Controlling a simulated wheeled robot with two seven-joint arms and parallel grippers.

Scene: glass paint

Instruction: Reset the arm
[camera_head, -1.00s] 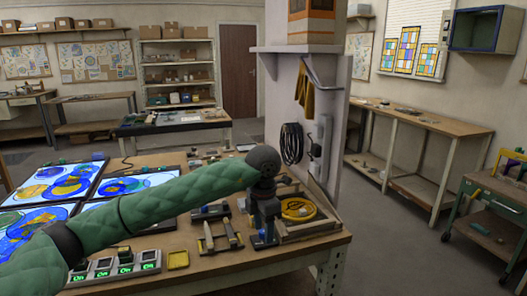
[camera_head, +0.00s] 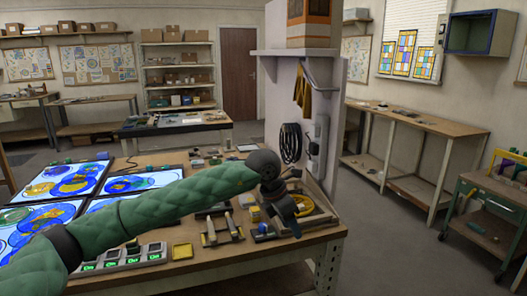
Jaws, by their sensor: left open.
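My left arm, in a green quilted sleeve, comes in from the left across the workbench (camera_head: 190,262). My left gripper (camera_head: 290,228) is at the arm's end, over the right part of the bench, beside a wooden tray (camera_head: 322,222) with a yellow ring-shaped item (camera_head: 304,205) in it. The gripper is open, and I see nothing held in it. It partly hides the tray and the yellow item. My right gripper is not in view.
Lit panels with blue and yellow glass designs (camera_head: 128,184) lie on the bench's left. A wall pillar (camera_head: 277,110) stands behind the bench.

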